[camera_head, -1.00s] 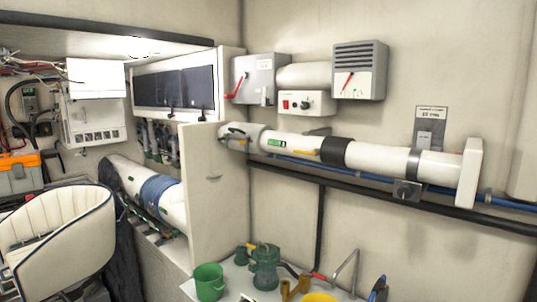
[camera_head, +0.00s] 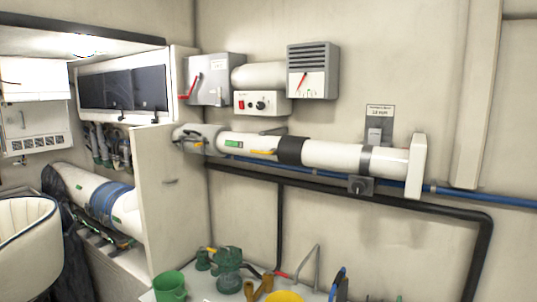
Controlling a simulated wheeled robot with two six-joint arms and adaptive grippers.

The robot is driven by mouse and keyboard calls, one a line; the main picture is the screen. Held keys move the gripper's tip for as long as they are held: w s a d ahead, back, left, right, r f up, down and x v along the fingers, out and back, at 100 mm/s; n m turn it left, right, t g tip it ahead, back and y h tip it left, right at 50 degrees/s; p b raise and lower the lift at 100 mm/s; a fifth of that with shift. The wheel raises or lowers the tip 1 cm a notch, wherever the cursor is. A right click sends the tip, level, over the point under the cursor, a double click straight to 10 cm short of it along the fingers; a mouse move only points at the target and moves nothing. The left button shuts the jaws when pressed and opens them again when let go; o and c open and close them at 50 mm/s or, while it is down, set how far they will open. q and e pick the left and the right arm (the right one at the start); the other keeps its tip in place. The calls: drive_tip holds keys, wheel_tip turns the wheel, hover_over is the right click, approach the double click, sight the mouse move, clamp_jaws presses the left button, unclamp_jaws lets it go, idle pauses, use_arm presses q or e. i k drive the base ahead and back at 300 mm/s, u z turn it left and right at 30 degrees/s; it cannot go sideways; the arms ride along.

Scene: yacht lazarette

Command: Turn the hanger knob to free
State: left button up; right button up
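A long white pipe (camera_head: 335,155) with a black band runs along the wall at mid height. A grey hanger strap (camera_head: 366,158) wraps it near its right end. Just below the pipe, under the strap, is a small dark square block with a round knob (camera_head: 361,186); I take this as the hanger knob. Its pointer setting is too small to read. A label plate (camera_head: 380,112) with a grey box is on the wall above the strap. Neither of my grippers is in view.
A black pipe and a blue hose (camera_head: 480,199) run along the wall below the white pipe. A counter below holds a green mug (camera_head: 170,287), a green pump-like item (camera_head: 229,270) and tools. A white seat (camera_head: 28,245) stands at left.

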sight(358, 186)
drive_tip(key=z, duration=0.4)
drive_tip(key=k, duration=0.55)
drive_tip(key=z, duration=1.45)
drive_tip(key=i, duration=1.3)
drive_tip(key=u, duration=0.8)
